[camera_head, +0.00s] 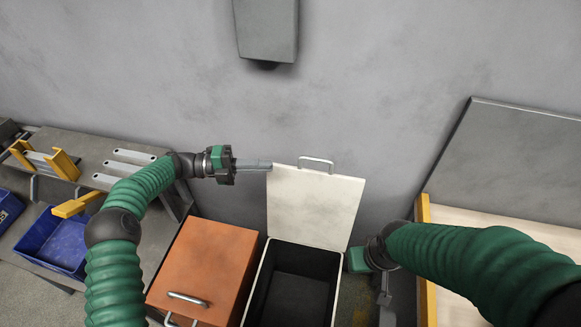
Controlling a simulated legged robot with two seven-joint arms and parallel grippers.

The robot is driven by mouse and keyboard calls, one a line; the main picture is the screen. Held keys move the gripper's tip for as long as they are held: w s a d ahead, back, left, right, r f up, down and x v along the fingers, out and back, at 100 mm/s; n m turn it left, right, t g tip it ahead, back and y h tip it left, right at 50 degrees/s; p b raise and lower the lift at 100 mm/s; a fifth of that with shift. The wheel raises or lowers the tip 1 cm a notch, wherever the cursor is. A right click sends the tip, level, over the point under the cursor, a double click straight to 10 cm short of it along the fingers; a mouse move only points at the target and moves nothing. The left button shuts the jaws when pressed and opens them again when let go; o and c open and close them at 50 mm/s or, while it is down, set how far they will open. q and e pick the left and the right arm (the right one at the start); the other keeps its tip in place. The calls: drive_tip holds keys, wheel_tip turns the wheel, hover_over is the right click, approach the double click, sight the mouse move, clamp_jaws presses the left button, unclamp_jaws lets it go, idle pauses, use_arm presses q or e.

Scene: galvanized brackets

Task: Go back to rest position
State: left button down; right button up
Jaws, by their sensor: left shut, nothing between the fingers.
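My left gripper (262,164) is shut and empty. Its grey fingers point right, at the upper left corner of the raised white lid (315,205); I cannot tell whether they touch it. My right gripper (384,297) hangs low, to the right of the open black bin (337,295). Its green body (357,260) shows beside the wrist, but whether its fingers are open or shut is unclear. Both green-sleeved arms reach forward.
An orange box with a metal handle (205,262) stands left of the black bin. A yellow-edged surface (500,219) lies at right. A grey wall closes the back.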

use_arm(q)
drive_tip(key=s+a+f+m+y, duration=0.2)
drive_tip(key=s+f+m+y, duration=0.5)
drive_tip(key=s+m+y, duration=0.5)
drive_tip(key=s+a+m+t+y, duration=0.3)
drive_tip(key=s+a+m+y, duration=0.2)
drive_tip(key=s+a+m, duration=0.9)
drive_tip(key=s+m, duration=0.1)
drive_tip(key=m, duration=0.8)
drive_tip(key=shift+a+f+m+t+y, duration=0.25)
drive_tip(key=shift+f+m+t+y, duration=0.05)
drive_tip(key=shift+m+t+y, duration=0.1)
drive_tip(key=shift+f, duration=0.1)
